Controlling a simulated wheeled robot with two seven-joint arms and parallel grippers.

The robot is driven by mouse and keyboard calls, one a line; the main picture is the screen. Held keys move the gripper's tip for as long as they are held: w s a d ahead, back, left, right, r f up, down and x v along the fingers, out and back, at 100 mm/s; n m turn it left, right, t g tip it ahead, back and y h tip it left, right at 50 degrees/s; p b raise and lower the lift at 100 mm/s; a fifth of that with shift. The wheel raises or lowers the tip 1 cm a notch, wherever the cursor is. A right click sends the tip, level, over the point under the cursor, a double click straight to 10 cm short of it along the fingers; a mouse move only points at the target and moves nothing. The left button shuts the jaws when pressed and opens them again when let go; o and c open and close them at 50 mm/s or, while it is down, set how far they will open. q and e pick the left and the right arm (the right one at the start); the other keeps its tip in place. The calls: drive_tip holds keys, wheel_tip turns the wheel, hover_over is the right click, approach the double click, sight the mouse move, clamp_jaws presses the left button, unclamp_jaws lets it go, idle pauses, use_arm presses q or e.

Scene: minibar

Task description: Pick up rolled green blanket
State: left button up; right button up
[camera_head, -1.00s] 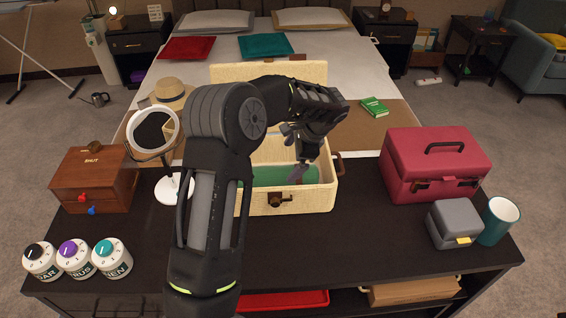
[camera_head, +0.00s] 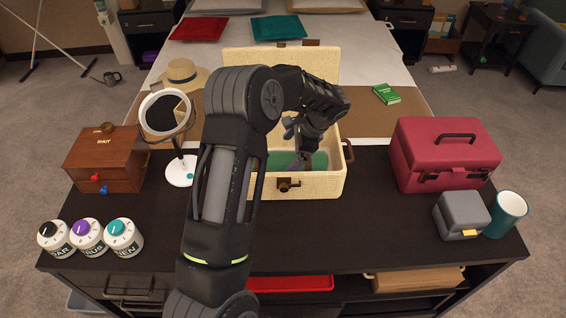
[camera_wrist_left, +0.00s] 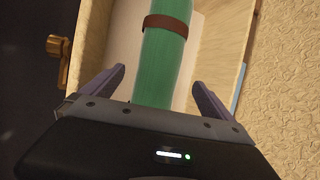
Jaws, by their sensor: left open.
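The rolled green blanket (camera_wrist_left: 165,66) with a brown strap lies inside the open cream case (camera_head: 325,186). In the head view a part of the blanket (camera_head: 318,161) shows within the case, and my left arm hides the rest. My left gripper (camera_head: 303,158) points down into the case. In the left wrist view my left gripper (camera_wrist_left: 160,88) is open, with one finger on each side of the blanket and gaps between fingers and blanket. My right gripper is not in view.
The case stands on a dark table with its lid up at the back. A round mirror (camera_head: 181,172) and a wooden box (camera_head: 104,168) stand to its left. A red case (camera_head: 445,155), a grey box (camera_head: 461,215) and a teal mug (camera_head: 507,213) stand to its right.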

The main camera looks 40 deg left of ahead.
sight(286, 157)
use_arm(q)
drive_tip(key=shift+s+a+f+p, duration=0.1)
drive_tip(key=shift+a+f+p, duration=0.05)
drive_tip(key=shift+f+p, duration=0.15)
drive_tip(key=p+x, duration=0.1)
drive_tip(key=x, duration=0.2)
drive_tip(key=shift+f, duration=0.35)
drive_tip(key=shift+a+f, duration=0.2)
drive_tip(key=shift+f, duration=0.2)
drive_tip(key=shift+c, duration=0.5)
drive_tip(key=c, duration=1.7)
drive_tip(key=shift+r, duration=0.15)
wheel_tip(286, 157, up, 10)
drive_tip(key=shift+f+b, duration=0.1)
drive_tip(key=shift+b, duration=0.8)
